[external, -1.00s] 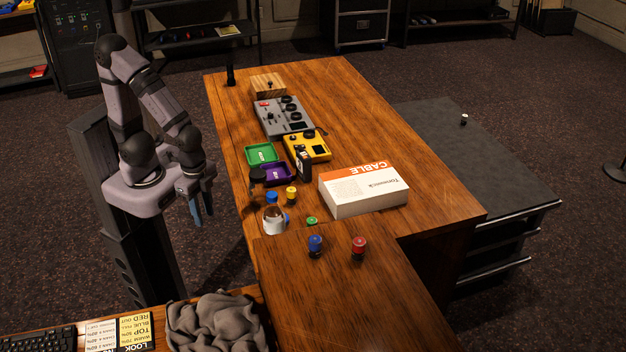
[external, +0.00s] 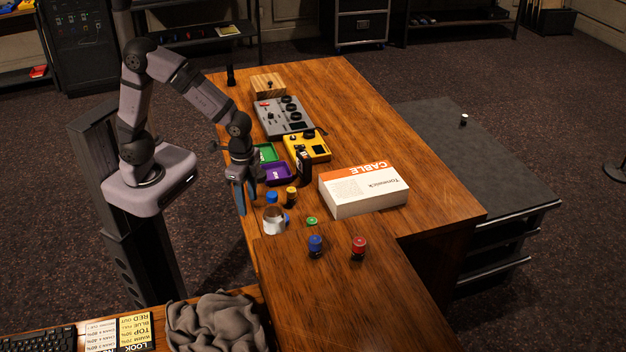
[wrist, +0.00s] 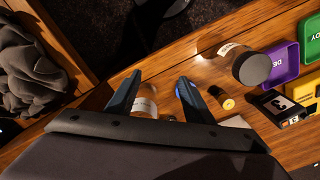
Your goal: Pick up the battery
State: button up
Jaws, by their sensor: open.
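The battery seems to be the black block with a white label marked 3 (external: 304,164). It stands by the yellow device in the external view. In the wrist view it (wrist: 272,104) is at the right, below the purple tray, and its whole visible side is unobstructed. My gripper (external: 248,207) is open and empty at the desk's left edge, pointing down, to the left of and nearer the camera than the battery. In the wrist view the fingertips (wrist: 160,80) are well left of the battery.
A dark-lidded jar (wrist: 252,67) and a yellow-topped knob (wrist: 228,103) lie between my fingers and the battery. The purple tray (external: 278,174), green tray (external: 268,153) and yellow device (external: 310,146) are close by. A cable box (external: 362,192) stands to the right.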

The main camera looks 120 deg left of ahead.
jog(key=w+a+n, duration=0.1)
jog(key=w+a, duration=0.2)
jog(key=a, duration=0.6)
jog(key=n, duration=0.1)
send_over(290, 189)
jog(key=shift+a+f, duration=0.1)
jog(key=shift+f, duration=0.8)
jog(key=shift+f+p, duration=1.65)
jog(key=shift+f, duration=2)
grip_shut()
jog(key=shift+r, duration=0.1)
